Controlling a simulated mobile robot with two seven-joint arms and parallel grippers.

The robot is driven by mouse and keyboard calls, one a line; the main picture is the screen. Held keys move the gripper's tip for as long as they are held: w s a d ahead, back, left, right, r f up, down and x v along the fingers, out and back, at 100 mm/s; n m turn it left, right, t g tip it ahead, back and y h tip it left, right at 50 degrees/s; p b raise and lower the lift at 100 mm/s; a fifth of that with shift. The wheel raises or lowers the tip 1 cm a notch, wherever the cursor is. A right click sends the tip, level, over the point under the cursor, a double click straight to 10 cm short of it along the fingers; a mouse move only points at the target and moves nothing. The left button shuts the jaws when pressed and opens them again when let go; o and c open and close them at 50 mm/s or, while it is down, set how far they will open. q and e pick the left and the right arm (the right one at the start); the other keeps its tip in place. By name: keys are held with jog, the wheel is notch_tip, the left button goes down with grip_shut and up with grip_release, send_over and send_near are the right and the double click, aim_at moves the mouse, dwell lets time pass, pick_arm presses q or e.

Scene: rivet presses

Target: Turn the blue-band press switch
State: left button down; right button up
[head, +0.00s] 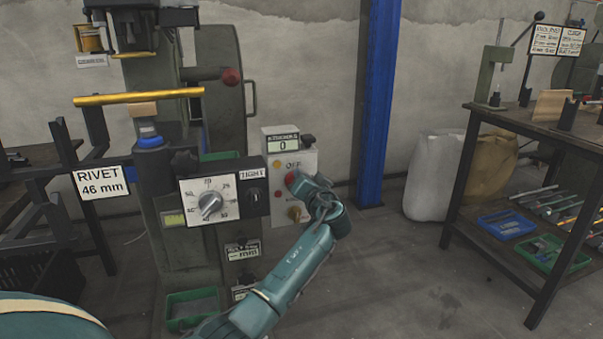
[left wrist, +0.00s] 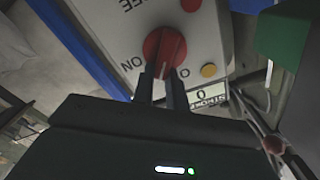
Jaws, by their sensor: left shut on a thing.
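The blue-band press (head: 150,141) stands at the left, with a blue ring on its ram. Its pale control box (head: 306,166) is on its right side, with a counter (head: 284,145) reading 0. The red rotary switch (head: 291,179) is on the box's face, partly behind my gripper. My left gripper (head: 309,188) reaches it from the lower right. In the left wrist view my left gripper (left wrist: 157,74) is shut on the ridge of the red switch (left wrist: 165,46), beside the ON label. My right gripper is not in view.
A dial panel (head: 223,198) and a small black knob box (head: 254,194) sit left of the control box. A yellow button (left wrist: 208,70) is close to the switch. A blue post (head: 378,100) stands behind.

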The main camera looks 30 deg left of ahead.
pick_arm(q)
jog(key=shift+w+d+f+m+p, duration=0.1)
jog(key=shift+f+m+p, duration=0.2)
jog(key=shift+m+p, duration=0.95)
jog(key=shift+w+d+f+m+p, duration=0.15)
jog(key=shift+f+m+p, duration=0.15)
jog(key=shift+m, duration=1.9)
jog(key=shift+w+d+f+m+p, duration=0.1)
jog(key=shift+f+m+p, duration=0.2)
jog(key=shift+m+p, duration=0.95)
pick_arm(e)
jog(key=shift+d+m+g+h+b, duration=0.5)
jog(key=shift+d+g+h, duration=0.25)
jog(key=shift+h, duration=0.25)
pick_arm(q)
jog(key=shift+f+m, duration=0.1)
jog(key=shift+m, duration=0.6)
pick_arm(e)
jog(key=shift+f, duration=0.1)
pick_arm(q)
jog(key=c, duration=1.4)
grip_release()
